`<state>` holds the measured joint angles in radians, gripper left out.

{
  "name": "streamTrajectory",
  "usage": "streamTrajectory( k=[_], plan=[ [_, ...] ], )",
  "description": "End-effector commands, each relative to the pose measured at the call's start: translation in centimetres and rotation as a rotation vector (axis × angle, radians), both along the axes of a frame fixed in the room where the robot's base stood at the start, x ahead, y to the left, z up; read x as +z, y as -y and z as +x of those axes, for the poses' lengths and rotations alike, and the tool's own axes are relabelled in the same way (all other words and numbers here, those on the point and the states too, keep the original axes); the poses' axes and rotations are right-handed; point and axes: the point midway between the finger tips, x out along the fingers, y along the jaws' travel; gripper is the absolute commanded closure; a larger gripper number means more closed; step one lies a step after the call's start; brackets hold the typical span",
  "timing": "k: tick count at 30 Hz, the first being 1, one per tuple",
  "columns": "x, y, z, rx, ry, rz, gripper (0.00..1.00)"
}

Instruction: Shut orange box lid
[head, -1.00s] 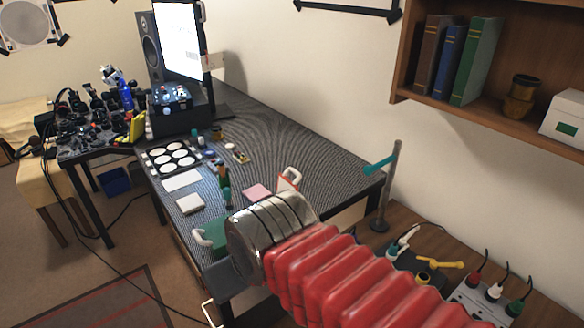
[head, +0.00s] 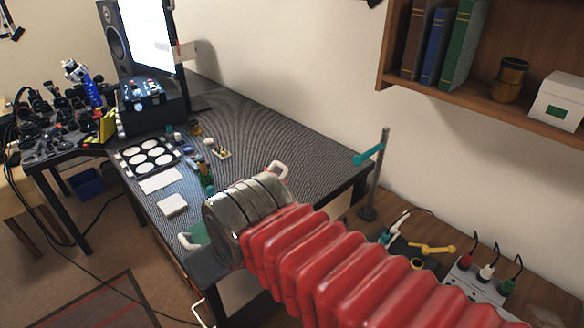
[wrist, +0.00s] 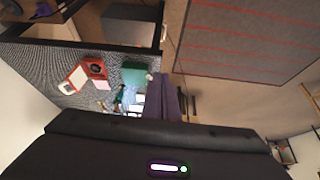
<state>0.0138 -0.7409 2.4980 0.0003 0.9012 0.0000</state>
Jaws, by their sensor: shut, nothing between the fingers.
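The orange box (wrist: 95,69) shows small in the wrist view, on the dark table left of centre. Its lid (wrist: 77,78) appears raised, with a pale inner face, an orange edge and a white handle (wrist: 66,88) beside it. In the head view my red arm and its metal end hide the box; a white handle (head: 278,168) shows just behind them. My gripper (wrist: 165,93) shows in the wrist view as dark purple fingers, shut and empty. It appears right of the box, beside the green box, apart from the lid. The head view hides the fingers.
A green box (wrist: 135,74) with a white handle is at the table's near edge. A pink pad (wrist: 100,85) lies by the orange box. A lens tray (head: 150,156) and white blocks lie left. A post with a teal arm (head: 376,175) stands right.

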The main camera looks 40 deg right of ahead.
Motion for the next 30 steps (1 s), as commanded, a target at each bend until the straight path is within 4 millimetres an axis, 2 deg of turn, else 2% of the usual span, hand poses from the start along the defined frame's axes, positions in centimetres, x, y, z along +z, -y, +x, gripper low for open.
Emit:
streamTrajectory(
  k=[3,14,30],
  plan=[
    [-0.8,1.2,0.2,-0.045,-0.031,0.003,1.00],
    [-4.9,7.7,1.8,-0.287,-0.207,0.085,1.00],
    [-10.8,15.6,4.2,-0.601,-0.407,0.371,1.00]
  ],
)
